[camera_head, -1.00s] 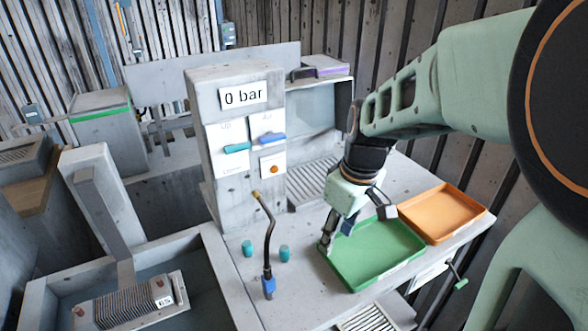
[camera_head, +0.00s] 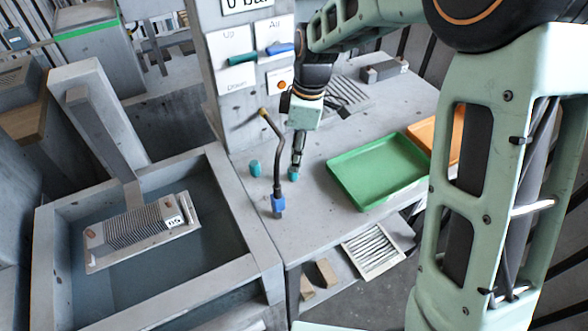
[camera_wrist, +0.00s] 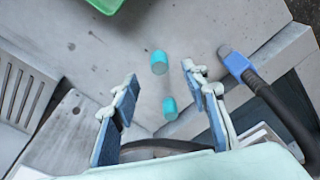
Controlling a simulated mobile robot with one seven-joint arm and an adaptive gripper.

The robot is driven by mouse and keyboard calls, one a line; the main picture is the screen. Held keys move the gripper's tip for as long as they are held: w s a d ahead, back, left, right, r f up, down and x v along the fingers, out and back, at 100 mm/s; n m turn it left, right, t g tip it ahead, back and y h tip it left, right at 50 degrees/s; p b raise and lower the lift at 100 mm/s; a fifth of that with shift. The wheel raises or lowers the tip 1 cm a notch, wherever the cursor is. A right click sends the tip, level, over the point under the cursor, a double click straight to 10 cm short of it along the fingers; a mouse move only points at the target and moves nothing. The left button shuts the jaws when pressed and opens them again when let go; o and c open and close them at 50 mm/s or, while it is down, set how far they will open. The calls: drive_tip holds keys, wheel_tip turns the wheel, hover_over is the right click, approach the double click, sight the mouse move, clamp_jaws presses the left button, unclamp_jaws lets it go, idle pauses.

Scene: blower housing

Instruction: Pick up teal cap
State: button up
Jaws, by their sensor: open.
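Two small teal caps stand on the grey worktop. In the head view one is on the left (camera_head: 255,168) and the other on the right (camera_head: 292,174). My gripper (camera_head: 298,163) points down at the right cap, its fingertips close above or beside it; contact cannot be told. In the wrist view my gripper (camera_wrist: 166,92) is open and empty. One cap (camera_wrist: 159,62) shows beyond the gap between the fingers, towards the green tray's side. The other cap (camera_wrist: 170,108) shows lower, between the fingers in the picture.
A bent black nozzle with a blue base (camera_head: 278,204) stands in front of the caps, close to my gripper. A green tray (camera_head: 340,185) and an orange tray (camera_head: 424,133) lie right. A water basin (camera_head: 226,260) with a finned part (camera_head: 135,235) is left. A control panel (camera_head: 237,100) stands behind.

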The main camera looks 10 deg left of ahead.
drive_tip(key=shift+a+f+p, duration=0.15)
drive_tip(key=shift+a+f, duration=0.1)
drive_tip(key=shift+f, duration=1.25)
drive_tip(key=shift+a+f+p, duration=0.15)
drive_tip(key=shift+a+f, duration=0.05)
drive_tip(key=shift+f, duration=1.3)
drive_tip(key=c, duration=1)
drive_tip(key=shift+c, duration=0.2)
drive_tip(key=shift+r, duration=0.15)
drive_tip(key=shift+r, duration=0.6)
drive_tip(key=s+a+r+b, duration=0.1)
drive_tip(key=s+a+r, duration=0.1)
drive_tip(key=s+r, duration=0.9)
drive_tip(key=s, duration=0.2)
drive_tip(key=shift+s+a+r+b, duration=0.3)
drive_tip(key=shift+s+r, duration=0.1)
drive_tip(key=shift+s, duration=0.1)
